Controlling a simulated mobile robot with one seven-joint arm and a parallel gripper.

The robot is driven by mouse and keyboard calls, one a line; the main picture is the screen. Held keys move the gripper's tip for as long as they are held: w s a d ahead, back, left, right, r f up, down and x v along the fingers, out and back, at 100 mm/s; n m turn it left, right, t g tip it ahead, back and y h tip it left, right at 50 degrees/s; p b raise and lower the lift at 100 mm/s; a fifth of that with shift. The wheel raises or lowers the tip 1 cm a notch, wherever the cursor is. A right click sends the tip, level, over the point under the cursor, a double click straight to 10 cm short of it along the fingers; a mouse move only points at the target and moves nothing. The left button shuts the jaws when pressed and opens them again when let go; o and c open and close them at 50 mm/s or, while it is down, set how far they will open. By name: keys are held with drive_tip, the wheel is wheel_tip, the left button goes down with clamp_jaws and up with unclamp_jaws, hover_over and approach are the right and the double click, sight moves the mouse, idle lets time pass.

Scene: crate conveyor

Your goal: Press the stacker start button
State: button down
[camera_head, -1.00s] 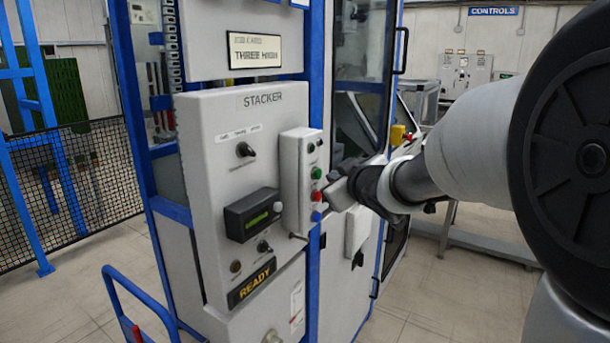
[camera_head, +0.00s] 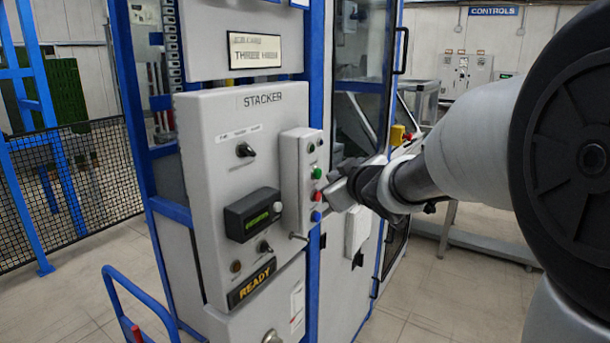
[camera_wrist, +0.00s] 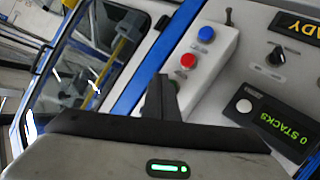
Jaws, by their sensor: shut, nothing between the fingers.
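The stacker control panel (camera_head: 225,165) has a raised button box (camera_head: 296,160) on its right side. The box carries a green button (camera_head: 316,173), a red button (camera_head: 317,195) and a blue button (camera_head: 316,216); their labels are too small to read. My gripper (camera_head: 338,191) is shut and empty, just right of the box near the green and red buttons. In the wrist view the shut fingers (camera_wrist: 161,100) point at the box, below the red button (camera_wrist: 188,61) and blue button (camera_wrist: 206,33). I cannot tell whether the fingertips touch anything.
A counter display (camera_wrist: 281,120) reads 0 STACKS, and a READY sign (camera_head: 252,283) is lit. Selector knobs (camera_head: 245,150) stick out of the panel. A glazed door with a black handle (camera_head: 401,50) stands right of the panel. A blue rail (camera_head: 135,300) is at front left.

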drive_tip(key=shift+a, duration=0.1)
idle(0.3)
drive_tip(key=shift+w+a, duration=0.25)
